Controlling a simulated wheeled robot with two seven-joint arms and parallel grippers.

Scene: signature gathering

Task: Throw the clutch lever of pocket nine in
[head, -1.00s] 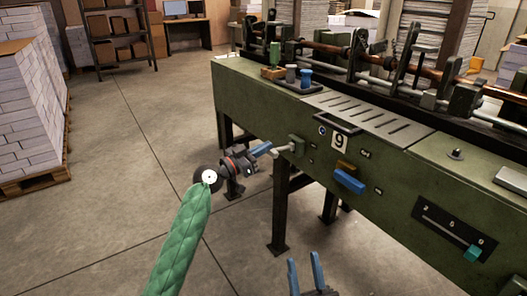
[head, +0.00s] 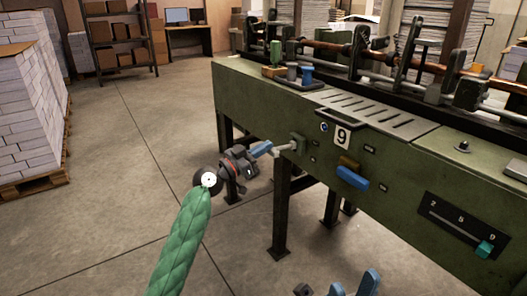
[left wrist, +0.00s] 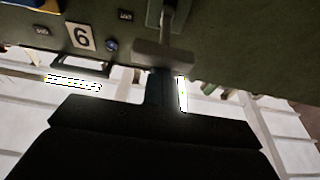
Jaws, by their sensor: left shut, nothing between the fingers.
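In the left wrist view the plate (left wrist: 81,37) is upside down, and a lever with a crossbar (left wrist: 163,52) is just beyond the dark gripper. My right gripper (head: 354,285) is open and empty at the bottom edge.
A blue handle (head: 352,178) juts from the machine front below the plate. A slider panel with a teal knob (head: 484,249) is further right. The floor at left is clear before stacked paper (head: 28,115).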

